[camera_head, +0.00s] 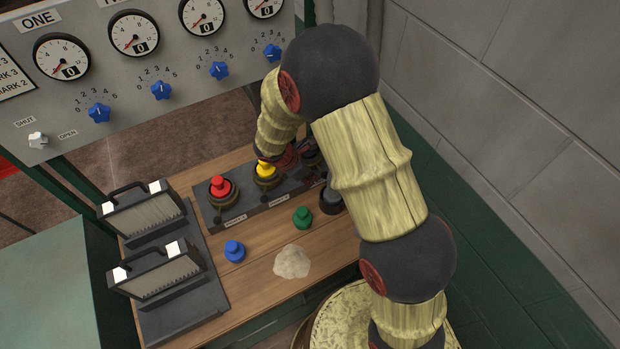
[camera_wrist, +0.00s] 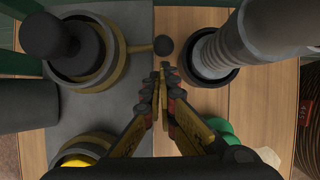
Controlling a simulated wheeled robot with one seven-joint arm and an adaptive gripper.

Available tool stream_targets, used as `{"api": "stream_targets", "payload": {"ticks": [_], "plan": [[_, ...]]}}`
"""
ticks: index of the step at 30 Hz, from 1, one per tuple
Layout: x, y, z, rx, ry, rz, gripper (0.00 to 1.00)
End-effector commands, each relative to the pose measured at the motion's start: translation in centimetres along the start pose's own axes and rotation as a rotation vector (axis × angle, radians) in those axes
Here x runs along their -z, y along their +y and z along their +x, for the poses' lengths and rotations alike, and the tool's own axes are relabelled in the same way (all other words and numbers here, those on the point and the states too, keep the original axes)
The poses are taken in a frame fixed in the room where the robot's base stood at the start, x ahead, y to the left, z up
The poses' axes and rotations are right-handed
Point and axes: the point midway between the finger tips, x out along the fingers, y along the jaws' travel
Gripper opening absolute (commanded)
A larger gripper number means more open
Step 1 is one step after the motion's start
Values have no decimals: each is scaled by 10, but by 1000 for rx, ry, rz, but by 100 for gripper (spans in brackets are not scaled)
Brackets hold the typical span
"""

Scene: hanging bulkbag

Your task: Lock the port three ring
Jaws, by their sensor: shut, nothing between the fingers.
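The port three ring (camera_wrist: 112,60) is a brass-coloured ring around a dark plug (camera_wrist: 60,40), at upper left in the wrist view. Its short lever points right and ends in a black ball knob (camera_wrist: 163,46). My gripper (camera_wrist: 163,72) is shut and empty, with its fingertips just below the knob in the picture; I cannot tell whether they touch it. In the head view my arm hides most of port three. The yellow plug (camera_head: 266,169) and red plug (camera_head: 220,187) sit in the neighbouring ports of the dark port strip (camera_head: 240,207).
A dark cup (camera_head: 332,202) holding a grey ribbed cylinder (camera_wrist: 210,52) stands close right of my gripper in the wrist view. Loose green (camera_head: 302,217) and blue (camera_head: 235,251) plugs stand on the wooden table (camera_head: 260,285). Two handled blocks are at left. A gauge panel (camera_head: 100,85) stands behind.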

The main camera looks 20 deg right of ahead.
Motion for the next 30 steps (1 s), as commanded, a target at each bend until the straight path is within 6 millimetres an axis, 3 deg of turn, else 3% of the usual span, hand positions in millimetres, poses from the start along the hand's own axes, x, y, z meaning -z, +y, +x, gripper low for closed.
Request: {"api": "stream_targets", "payload": {"ticks": [15, 30], "plan": [[-38, -11, 18, -147, 0, -298, 0], [-36, -10, 19, -146, 0, -297, 0]]}}
